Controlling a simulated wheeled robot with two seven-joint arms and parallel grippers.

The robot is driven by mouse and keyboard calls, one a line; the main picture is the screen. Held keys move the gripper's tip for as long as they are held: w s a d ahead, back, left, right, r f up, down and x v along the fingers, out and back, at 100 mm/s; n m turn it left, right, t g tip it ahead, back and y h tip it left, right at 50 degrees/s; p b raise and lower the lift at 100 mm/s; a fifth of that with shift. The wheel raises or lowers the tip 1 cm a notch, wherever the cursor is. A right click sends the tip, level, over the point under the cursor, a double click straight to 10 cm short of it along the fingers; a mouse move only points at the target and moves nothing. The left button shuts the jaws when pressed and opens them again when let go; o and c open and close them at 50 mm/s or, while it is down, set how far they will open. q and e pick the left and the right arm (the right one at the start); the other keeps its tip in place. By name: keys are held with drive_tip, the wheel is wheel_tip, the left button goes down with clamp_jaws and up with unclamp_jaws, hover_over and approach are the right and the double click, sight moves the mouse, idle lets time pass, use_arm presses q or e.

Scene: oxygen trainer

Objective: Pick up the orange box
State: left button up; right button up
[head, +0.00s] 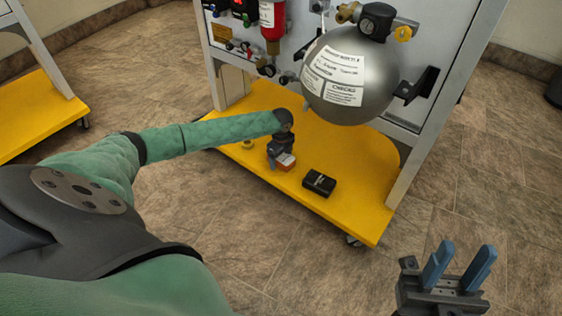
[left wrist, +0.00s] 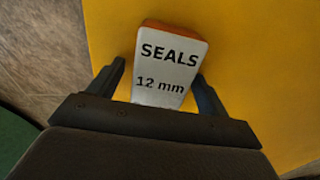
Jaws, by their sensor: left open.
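The orange box (head: 287,163) stands on the yellow base shelf of the trainer cart. It has a white top, which in the left wrist view reads "SEALS 12 mm", and an orange side shows at the box's far edge (left wrist: 172,27). My left gripper (head: 279,158) is down at the box and partly hides it in the head view. In the left wrist view the left gripper (left wrist: 160,88) is open, with one finger on each side of the box. Whether the fingers touch it I cannot tell. My right gripper (head: 458,268) is open and empty, at the lower right, away from the cart.
The yellow shelf (head: 345,208) also holds a black box (head: 319,183) to the right and a small yellow round item (head: 247,144) to the left. A grey tank (head: 350,75) hangs above the shelf. Another cart's yellow shelf (head: 38,112) is at far left.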

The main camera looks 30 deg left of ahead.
use_arm(q)
drive_tip(key=c, duration=1.1)
